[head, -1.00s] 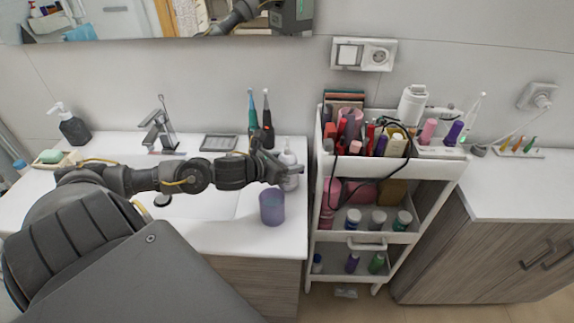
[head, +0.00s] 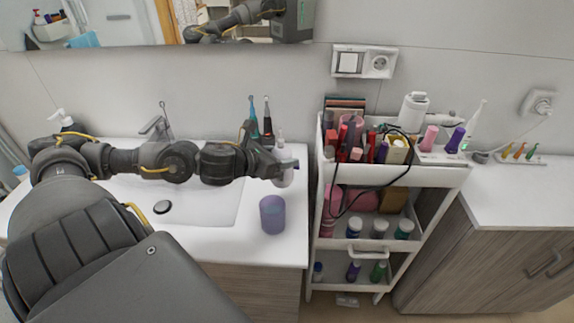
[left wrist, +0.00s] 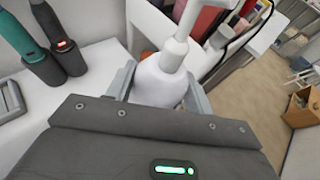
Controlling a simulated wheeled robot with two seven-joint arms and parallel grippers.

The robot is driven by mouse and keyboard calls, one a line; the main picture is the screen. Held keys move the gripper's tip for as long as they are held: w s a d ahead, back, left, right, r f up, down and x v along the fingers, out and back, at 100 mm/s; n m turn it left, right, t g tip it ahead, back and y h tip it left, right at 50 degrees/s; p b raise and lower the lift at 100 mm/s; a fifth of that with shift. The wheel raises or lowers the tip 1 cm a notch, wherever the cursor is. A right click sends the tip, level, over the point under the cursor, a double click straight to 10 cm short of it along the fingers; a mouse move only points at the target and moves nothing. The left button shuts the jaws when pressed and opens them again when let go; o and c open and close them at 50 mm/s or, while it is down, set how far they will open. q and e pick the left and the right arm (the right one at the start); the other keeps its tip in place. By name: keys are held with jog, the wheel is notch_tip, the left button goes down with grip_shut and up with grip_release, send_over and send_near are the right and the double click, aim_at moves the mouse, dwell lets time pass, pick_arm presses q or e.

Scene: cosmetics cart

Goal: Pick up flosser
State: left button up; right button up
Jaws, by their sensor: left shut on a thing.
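My left gripper (head: 278,168) is shut on a white pump bottle (head: 288,176) at the right end of the sink counter. In the left wrist view the white bottle (left wrist: 158,82) sits between the two fingers, its narrow neck and nozzle pointing up. I cannot tell whether its base touches the counter. A slim white device with a pointed tip (head: 476,122), which looks like the flosser, stands at the right end of the cart's top, beside a purple item and a small green light. My right gripper is not in view.
A purple cup (head: 272,214) stands on the counter in front of the gripper. Two electric toothbrushes (head: 267,125) stand behind it. The white cart (head: 440,180), full of cosmetics, is close on the right, with a black cable hanging over it. The sink (head: 200,205) is empty.

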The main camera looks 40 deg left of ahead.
pick_arm(q)
jog(key=shift+s+a+r, duration=0.1)
jog(key=shift+s+r, duration=0.65)
jog(key=shift+s, duration=0.1)
jog(key=shift+s+r+p, duration=0.25)
jog(key=shift+r+p, duration=0.35)
jog(key=shift+p, duration=0.05)
jog(key=shift+s+a+r+p, duration=0.2)
jog(key=shift+s+r+p, duration=0.15)
jog(key=shift+r+p, duration=0.25)
jog(key=p+v, duration=0.2)
jog(key=shift+s+a+r, duration=0.2)
jog(key=shift+a, duration=0.05)
jog(key=p, duration=0.5)
send_near(276, 152)
jog(key=shift+s+a+r, duration=0.4)
jog(key=shift+a+r, duration=0.35)
jog(key=shift+r, duration=0.05)
